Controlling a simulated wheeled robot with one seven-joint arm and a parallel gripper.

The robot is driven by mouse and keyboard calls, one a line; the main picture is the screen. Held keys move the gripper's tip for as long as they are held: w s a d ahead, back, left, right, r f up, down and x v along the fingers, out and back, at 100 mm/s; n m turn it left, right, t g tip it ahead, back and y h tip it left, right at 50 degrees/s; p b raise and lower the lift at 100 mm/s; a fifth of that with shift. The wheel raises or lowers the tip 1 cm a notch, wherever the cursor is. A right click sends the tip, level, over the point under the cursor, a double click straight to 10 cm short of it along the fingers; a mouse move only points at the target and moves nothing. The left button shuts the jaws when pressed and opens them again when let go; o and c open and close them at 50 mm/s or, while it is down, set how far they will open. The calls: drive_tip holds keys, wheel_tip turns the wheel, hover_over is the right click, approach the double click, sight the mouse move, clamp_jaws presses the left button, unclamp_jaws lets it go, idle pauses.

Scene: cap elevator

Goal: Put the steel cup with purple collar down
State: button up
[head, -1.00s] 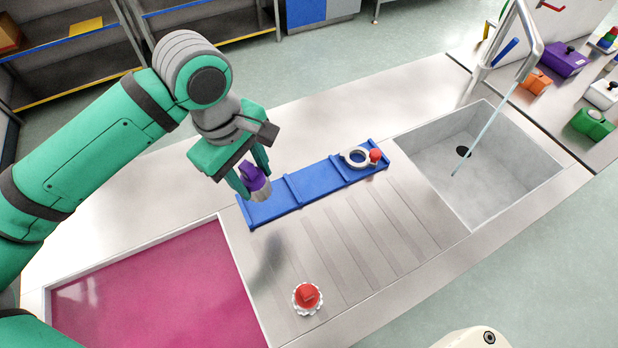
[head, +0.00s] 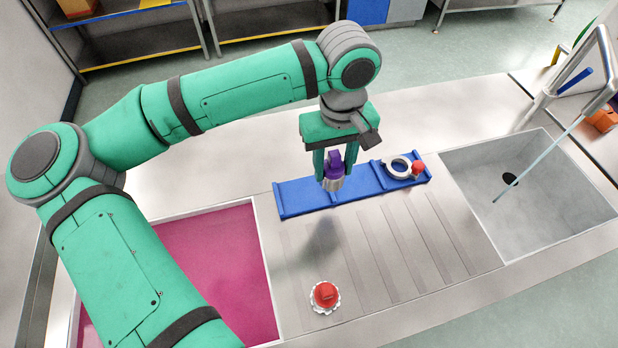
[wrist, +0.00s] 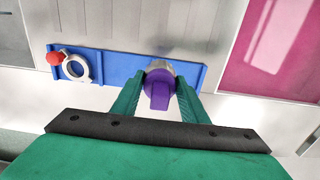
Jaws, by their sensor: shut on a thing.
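The steel cup with purple collar (head: 333,172) is held upright between the fingers of my gripper (head: 335,165). In the head view it hangs above the metal counter, in front of the blue tray (head: 305,200), with a dark shadow on the ribbed surface below. In the wrist view the purple part (wrist: 158,95) sits between the green fingertips (wrist: 160,88), with the steel rim showing beyond it. The cup's underside is hidden in the wrist view.
A grey ring clamp with a red knob (head: 400,167) lies on the blue tray's right end. A red-topped cap (head: 325,295) stands on the ribbed counter in front. A magenta basin (head: 215,255) is at left, a sink (head: 540,195) at right. The ribbed counter between is mostly clear.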

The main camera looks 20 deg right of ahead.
drive_tip(key=shift+w+a+f, duration=0.75)
drive_tip(key=shift+a+f, duration=0.1)
drive_tip(key=shift+f, duration=0.25)
drive_tip(key=shift+w+a+f, duration=0.75)
drive_tip(key=shift+a+f, duration=0.05)
drive_tip(key=shift+f, duration=0.35)
drive_tip(key=shift+w+a+f, duration=0.75)
drive_tip(key=shift+a+f, duration=0.1)
drive_tip(key=shift+f, duration=0.25)
drive_tip(key=shift+w+a+f, duration=0.1)
drive_tip(key=shift+a+f, duration=0.05)
drive_tip(key=shift+f, duration=1.45)
drive_tip(key=shift+f, duration=0.1)
drive_tip(key=o, duration=1.3)
wheel_tip(320, 180, up, 12)
drive_tip(key=shift+r, duration=0.1)
